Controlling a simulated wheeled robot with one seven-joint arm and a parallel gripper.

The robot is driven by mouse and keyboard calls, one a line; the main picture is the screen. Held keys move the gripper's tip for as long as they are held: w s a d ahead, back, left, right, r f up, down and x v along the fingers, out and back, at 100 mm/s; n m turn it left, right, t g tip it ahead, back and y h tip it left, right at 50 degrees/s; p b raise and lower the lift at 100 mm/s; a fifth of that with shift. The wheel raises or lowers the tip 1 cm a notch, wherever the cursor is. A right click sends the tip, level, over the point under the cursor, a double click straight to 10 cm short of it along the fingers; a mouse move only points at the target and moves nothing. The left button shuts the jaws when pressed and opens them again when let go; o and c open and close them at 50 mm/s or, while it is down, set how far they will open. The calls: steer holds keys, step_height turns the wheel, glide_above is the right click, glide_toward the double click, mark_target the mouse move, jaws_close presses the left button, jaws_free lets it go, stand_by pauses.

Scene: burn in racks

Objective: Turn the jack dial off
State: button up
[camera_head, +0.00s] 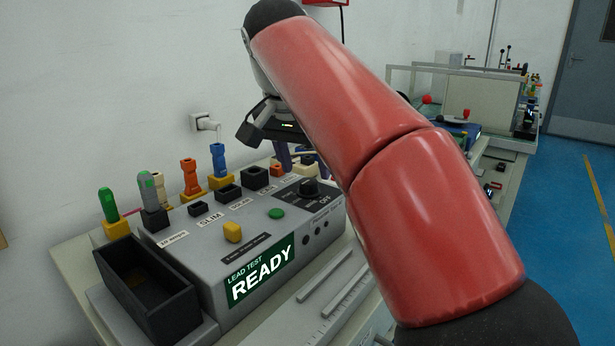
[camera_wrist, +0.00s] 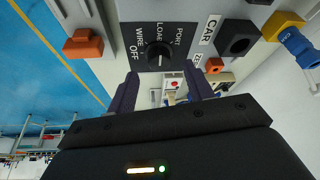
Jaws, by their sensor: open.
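The jack dial is a black round knob (camera_head: 310,187) on a dark label plate on top of the grey lead test box (camera_head: 215,270). In the head view my gripper (camera_head: 291,158) is above the back of the box, partly hidden by my red arm.
Coloured plugs, such as a blue one (camera_head: 219,158) and an orange one (camera_head: 190,177), stand along the box's back. The READY display (camera_head: 262,272) is on the front.

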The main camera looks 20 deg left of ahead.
mark_target(309, 180)
steer(key=shift+b+x, duration=0.35)
steer(key=shift+x, duration=1.35)
steer(key=shift+c, duration=0.2)
steer(key=c, duration=0.9)
